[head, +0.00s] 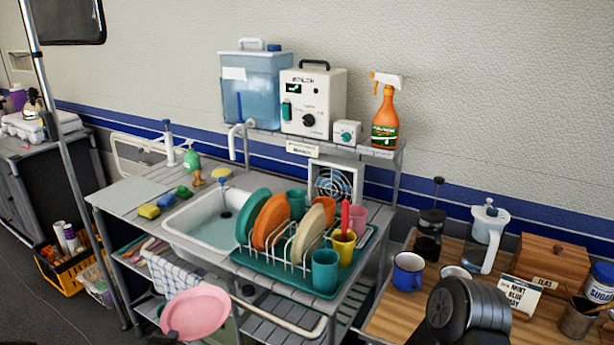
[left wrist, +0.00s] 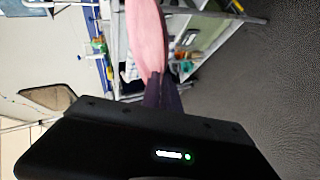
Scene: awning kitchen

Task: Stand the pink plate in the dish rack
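The pink plate (head: 197,311) is held in front of the sink counter, low at the left of the dish rack. In the left wrist view the plate (left wrist: 146,35) shows nearly edge-on, its rim between the dark fingers of my left gripper (left wrist: 162,88). Only a small dark part of that gripper shows in the head view (head: 170,336). The white wire dish rack (head: 290,264) stands on a teal drainer tray. It holds teal (head: 252,212), orange (head: 269,222) and cream (head: 307,230) plates, upright and leaning.
Several cups stand around the rack, including a teal cup (head: 325,271) at the front and a yellow cup (head: 343,247) with a red item. The sink (head: 205,222) is left of the rack. A pale rail (head: 280,316) runs along the counter front. A wooden table (head: 400,322) is at right.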

